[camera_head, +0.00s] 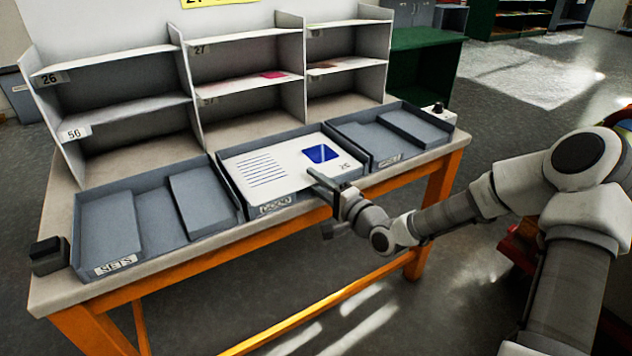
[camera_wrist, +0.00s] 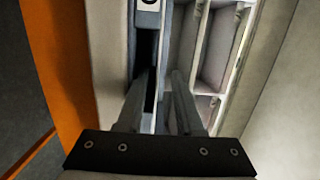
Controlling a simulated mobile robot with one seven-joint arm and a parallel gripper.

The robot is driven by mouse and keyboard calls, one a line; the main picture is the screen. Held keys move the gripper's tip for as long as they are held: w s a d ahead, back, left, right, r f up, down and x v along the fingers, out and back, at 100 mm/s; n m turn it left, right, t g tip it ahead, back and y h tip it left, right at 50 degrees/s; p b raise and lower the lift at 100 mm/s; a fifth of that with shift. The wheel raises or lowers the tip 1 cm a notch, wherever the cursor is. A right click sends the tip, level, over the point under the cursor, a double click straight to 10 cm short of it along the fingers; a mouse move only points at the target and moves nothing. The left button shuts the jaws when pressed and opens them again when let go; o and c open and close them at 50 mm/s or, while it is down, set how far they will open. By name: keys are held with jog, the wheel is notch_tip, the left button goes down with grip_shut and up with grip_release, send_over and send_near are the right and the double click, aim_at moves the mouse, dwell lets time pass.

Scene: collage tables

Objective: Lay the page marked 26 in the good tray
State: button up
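The page (camera_head: 292,165) is white, with blue lines at its left and a dark blue square at its right. A small number at its lower right corner is hard to read. It lies face up over the middle tray, whose front label (camera_head: 274,204) reads GOOD. The page covers most of that tray's inside. My gripper (camera_head: 328,205) is at the tray's front right corner, with one finger near the page's front edge and the other lower, in front of the table. In the wrist view my gripper's fingers (camera_wrist: 160,75) stand apart with nothing clearly between them.
A tray labelled SETS (camera_head: 116,265) stands at left and another grey tray (camera_head: 390,160) at right. White shelves (camera_head: 120,103) with numbered tags rise behind. A small dark block (camera_head: 48,256) sits at the table's left corner. The orange table frame (camera_head: 240,255) runs along the front.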

jog(key=p+v, duration=0.4)
jog(key=v, duration=1.3)
jog(key=shift+s+d, duration=0.15)
jog(key=shift+d, duration=0.05)
